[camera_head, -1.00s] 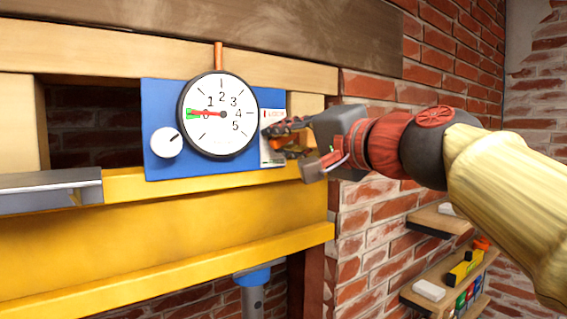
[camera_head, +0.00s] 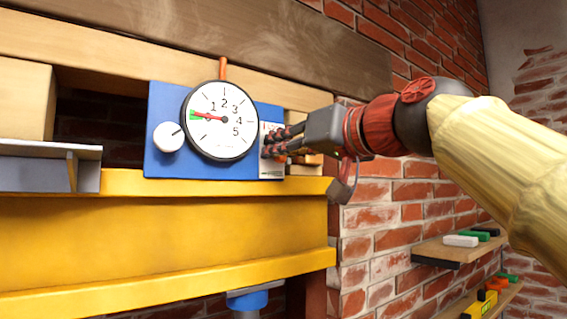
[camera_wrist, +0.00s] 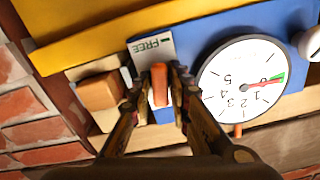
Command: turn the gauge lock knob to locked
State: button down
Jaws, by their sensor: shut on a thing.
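The gauge lock knob (camera_wrist: 160,84) is a small orange bar on a white label plate (camera_wrist: 140,52) at the side of the blue panel (camera_wrist: 200,55). My gripper (camera_wrist: 159,88) is shut on it, one finger on each side. The plate reads "FREE" near one end; any other wording is hidden. In the head view my gripper (camera_head: 272,143) reaches in from the right to the white plate (camera_head: 271,168), and its fingers mostly hide the knob. The round gauge (camera_head: 219,121) is beside it, its red needle near the green mark left of 1.
A white dial knob (camera_head: 168,137) sits on the panel's left. A yellow beam (camera_head: 160,225) runs below and wooden beams above. A brick wall (camera_head: 375,195) and shelves (camera_head: 450,248) with small items lie to the right.

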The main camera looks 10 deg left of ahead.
jog(key=shift+w+f+n+b, duration=0.1)
jog(key=shift+f+n+b, duration=0.2)
jog(key=shift+n+b, duration=0.65)
jog(key=shift+n, duration=0.45)
jog(key=c, duration=2.1)
grip_release()
jog(key=o, duration=0.3)
jog(key=shift+r, duration=0.25)
jog(key=v, duration=1.2)
